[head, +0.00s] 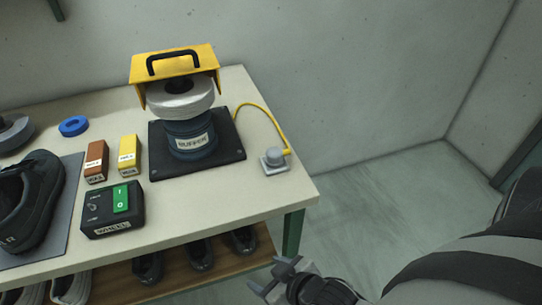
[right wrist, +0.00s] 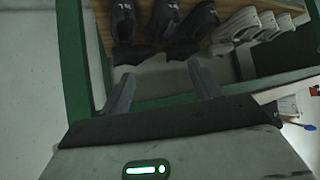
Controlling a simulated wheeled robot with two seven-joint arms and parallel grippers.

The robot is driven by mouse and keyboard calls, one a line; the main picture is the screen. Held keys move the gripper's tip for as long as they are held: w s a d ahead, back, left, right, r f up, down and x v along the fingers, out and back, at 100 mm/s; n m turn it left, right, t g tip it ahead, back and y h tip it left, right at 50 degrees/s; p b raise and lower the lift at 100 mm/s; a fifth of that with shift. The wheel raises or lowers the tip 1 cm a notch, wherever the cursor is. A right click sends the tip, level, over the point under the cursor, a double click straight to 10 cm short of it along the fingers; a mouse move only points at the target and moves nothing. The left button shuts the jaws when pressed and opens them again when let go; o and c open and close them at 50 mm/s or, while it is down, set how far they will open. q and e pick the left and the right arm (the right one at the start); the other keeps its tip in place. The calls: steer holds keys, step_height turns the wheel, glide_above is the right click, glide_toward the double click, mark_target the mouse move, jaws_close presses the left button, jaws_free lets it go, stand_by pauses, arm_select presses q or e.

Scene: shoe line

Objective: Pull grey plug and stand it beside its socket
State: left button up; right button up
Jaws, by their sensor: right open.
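The grey plug (head: 273,157) sits upright in its square socket plate (head: 274,167) at the right end of the table, with a yellow cord (head: 264,112) running from it back to the buffer. My right gripper (head: 273,277) is open and empty, below and in front of the table's right end, well away from the plug. In the right wrist view its two fingers (right wrist: 160,90) are spread, facing the shelf under the table; the plug does not show there. My left gripper is not in view.
The buffer (head: 190,137) with its yellow hood (head: 174,65) stands on a black base left of the plug. A switch box (head: 112,212), two small blocks and a shoe are further left. Shoes (head: 200,252) line the lower shelf. A green table leg (head: 293,231) stands near my right gripper.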

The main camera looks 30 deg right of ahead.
steer(key=s+d+r+g+h, duration=0.15)
steer(key=d+r+g, duration=0.25)
steer(key=r, duration=0.5)
steer(key=w+a+r+n+t, duration=0.3)
steer(key=w+r+n+t, duration=0.7)
steer(key=w+r, duration=0.7)
steer(key=w+a+r+n+t+y, duration=0.3)
steer(key=a+r+n+t+y, duration=0.1)
steer(key=a+r+n+y, duration=0.45)
steer(key=s+a+n+g+y, duration=0.2)
steer(key=a+n+g+y, duration=0.6)
steer(key=n, duration=0.9)
steer(key=d+f+n+g+h, duration=0.75)
steer(key=f+n+g, duration=0.25)
steer(key=f+n, duration=0.15)
steer(key=w+d+h, duration=0.1)
steer(key=d+h, duration=0.2)
steer(key=d, duration=0.4)
steer(key=d+n+g+h, duration=0.1)
steer(key=d+h, duration=0.2)
steer(key=d, duration=0.4)
steer(key=w+d+n+h, duration=0.1)
steer(key=d+h, duration=0.3)
steer(key=d, duration=0.4)
steer(key=shift+w+f+g, duration=0.1)
steer(key=shift+w+g, duration=0.2)
steer(key=shift+w, duration=0.05)
